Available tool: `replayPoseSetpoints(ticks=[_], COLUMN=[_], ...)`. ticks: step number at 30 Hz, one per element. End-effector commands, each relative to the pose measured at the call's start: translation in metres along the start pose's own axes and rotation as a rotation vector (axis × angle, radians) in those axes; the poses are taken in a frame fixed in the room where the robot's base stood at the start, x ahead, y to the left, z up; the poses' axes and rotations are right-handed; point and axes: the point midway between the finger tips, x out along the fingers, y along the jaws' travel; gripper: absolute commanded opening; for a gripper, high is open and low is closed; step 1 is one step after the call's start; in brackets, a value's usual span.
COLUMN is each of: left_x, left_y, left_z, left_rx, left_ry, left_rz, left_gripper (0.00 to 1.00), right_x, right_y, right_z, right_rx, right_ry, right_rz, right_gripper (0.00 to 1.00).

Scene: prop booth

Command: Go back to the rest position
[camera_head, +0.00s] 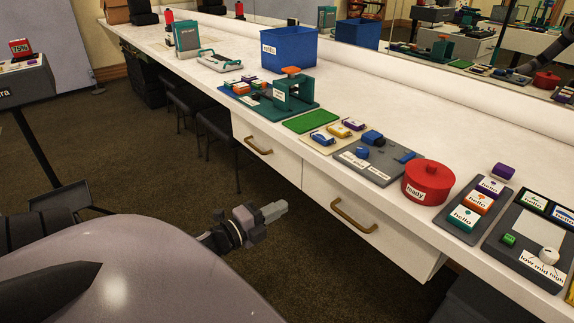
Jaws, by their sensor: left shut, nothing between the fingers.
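My left gripper (273,211) is at the lower middle of the head view. It is shut and empty, pointing to the right in front of the drawers and below the counter's top. It looks apart from the counter. My left arm comes in from the left edge, and part of it is hidden behind my own grey body. My right gripper is not in this view.
The long white counter (215,80) runs from back left to front right. It bears a blue bin (289,50), a green mat (310,122), a red lidded pot (428,182) and several button panels. Drawer handles (354,215) stick out. Dark carpet (130,165) is clear at left.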

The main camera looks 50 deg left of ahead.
Motion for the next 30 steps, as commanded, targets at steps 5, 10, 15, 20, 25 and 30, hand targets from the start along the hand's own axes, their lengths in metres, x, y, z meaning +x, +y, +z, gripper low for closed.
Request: replayPoseSetpoints(ticks=[5, 10, 15, 20, 25, 30], left_x=[-0.005, -0.005, -0.011, -0.032, -0.071, -0.107], left_y=[-0.001, 0.000, 0.016, 0.060, 0.098, 0.092], left_z=[0.000, 0.000, -0.022, -0.087, -0.183, -0.259], left_rx=[0.000, -0.002, -0.156, -0.610, -1.157, -1.532], left_ry=[0.000, 0.000, -0.029, -0.128, -0.272, -0.399], left_rz=[-0.001, -0.001, 0.041, 0.188, 0.415, 0.619], left_gripper=[0.00, 0.00, 0.00, 0.00, 0.00, 0.00], right_x=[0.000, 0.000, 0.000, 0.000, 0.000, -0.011], right_y=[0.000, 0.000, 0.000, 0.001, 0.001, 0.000], right_z=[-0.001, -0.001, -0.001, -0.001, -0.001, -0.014], right_rx=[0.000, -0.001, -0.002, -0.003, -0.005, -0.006], right_ry=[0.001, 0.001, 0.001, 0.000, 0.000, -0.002], right_rz=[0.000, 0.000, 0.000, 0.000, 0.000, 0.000], right_gripper=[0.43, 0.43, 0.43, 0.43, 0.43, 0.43])
